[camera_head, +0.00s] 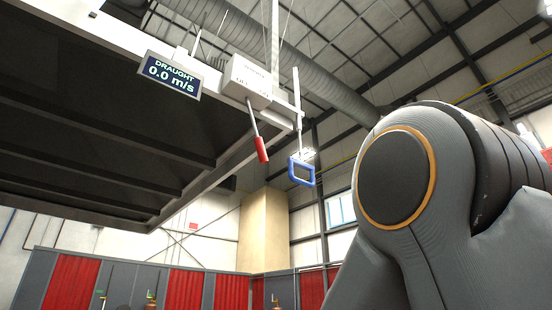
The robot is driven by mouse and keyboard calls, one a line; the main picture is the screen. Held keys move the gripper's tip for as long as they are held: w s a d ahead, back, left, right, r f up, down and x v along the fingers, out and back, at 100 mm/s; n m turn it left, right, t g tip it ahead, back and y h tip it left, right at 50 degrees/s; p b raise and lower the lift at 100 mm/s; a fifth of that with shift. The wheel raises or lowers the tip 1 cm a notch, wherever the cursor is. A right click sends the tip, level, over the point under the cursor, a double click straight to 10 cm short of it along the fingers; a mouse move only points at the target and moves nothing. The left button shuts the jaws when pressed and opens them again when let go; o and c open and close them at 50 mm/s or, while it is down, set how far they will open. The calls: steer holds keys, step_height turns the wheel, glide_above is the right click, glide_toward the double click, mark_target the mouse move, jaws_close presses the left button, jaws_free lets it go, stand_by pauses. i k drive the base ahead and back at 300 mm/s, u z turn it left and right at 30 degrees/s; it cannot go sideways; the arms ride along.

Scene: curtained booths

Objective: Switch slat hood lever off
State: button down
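The slat hood (100,110) is a large dark canopy with a pale rim, overhead at the left. A white box (246,80) is fixed at its near right corner. A lever with a red grip (262,149) hangs from this box, pointing down and slightly right. A display (170,76) on the hood edge reads "DRAUGHT 0.0 m/s". My gripper is outside the view; only my grey arm shows at the right.
My arm fills the lower right and hides what is behind it. Red-curtained booths (185,291) with grey panels line the bottom. A beige column (262,230) stands behind. Ducts and roof beams run overhead. The air around both hanging handles looks clear.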

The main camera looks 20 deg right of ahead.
mark_target(263, 157)
steer(key=z, duration=2.4)
steer(key=k, duration=0.65)
steer(key=u, duration=2.25)
